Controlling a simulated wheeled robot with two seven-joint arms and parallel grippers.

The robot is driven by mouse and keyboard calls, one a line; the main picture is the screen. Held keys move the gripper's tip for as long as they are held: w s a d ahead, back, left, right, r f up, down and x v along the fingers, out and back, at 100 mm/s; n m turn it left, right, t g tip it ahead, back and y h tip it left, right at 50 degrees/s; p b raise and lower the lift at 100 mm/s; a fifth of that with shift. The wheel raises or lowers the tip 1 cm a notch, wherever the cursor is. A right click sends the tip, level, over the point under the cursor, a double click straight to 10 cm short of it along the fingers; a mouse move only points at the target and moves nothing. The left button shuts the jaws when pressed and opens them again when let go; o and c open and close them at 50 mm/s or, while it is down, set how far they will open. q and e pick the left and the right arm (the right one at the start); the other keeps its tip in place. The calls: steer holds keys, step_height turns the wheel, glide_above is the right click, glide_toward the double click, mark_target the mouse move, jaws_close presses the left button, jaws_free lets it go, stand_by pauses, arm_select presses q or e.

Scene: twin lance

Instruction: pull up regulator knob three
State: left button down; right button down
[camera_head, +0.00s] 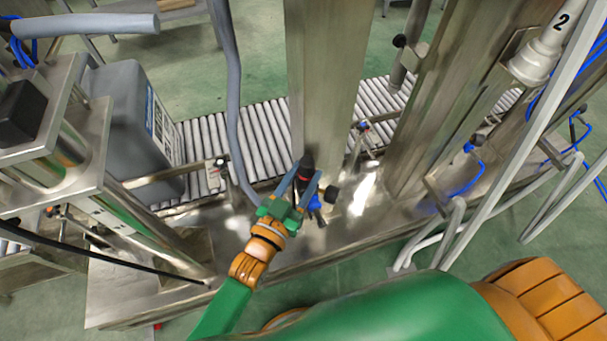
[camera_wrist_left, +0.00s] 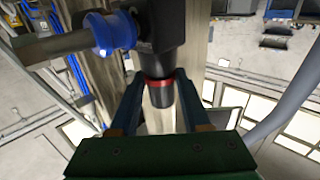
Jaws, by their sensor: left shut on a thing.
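The regulator knob (camera_head: 306,164) is black with a red ring, on the steel column (camera_head: 325,70) in the middle of the head view. In the left wrist view the knob (camera_wrist_left: 161,96) sits below a black regulator body (camera_wrist_left: 165,28) with a blue fitting (camera_wrist_left: 115,32) at its side. My left gripper (camera_head: 306,182) is shut on the knob, with its two fingers on either side of it. The fingers also show in the left wrist view (camera_wrist_left: 159,86). No number shows on this knob. My right gripper is not in view.
A roller conveyor (camera_head: 262,135) runs behind the column. A grey canister (camera_head: 140,115) stands on it at the left. A grey hose (camera_head: 232,100) hangs left of the column. A steel frame (camera_head: 75,170) stands at left, and white rails (camera_head: 520,140) at right.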

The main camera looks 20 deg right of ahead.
arm_select(q)
steer(key=shift+r+p, duration=0.8)
steer(key=shift+p, duration=0.15)
steer(key=shift+f, duration=0.15)
steer(key=shift+c, duration=1.8)
jaws_free()
steer(key=shift+a, duration=0.1)
steer(key=v, duration=0.7)
steer(key=shift+p, duration=0.45)
steer(key=shift+f, duration=0.1)
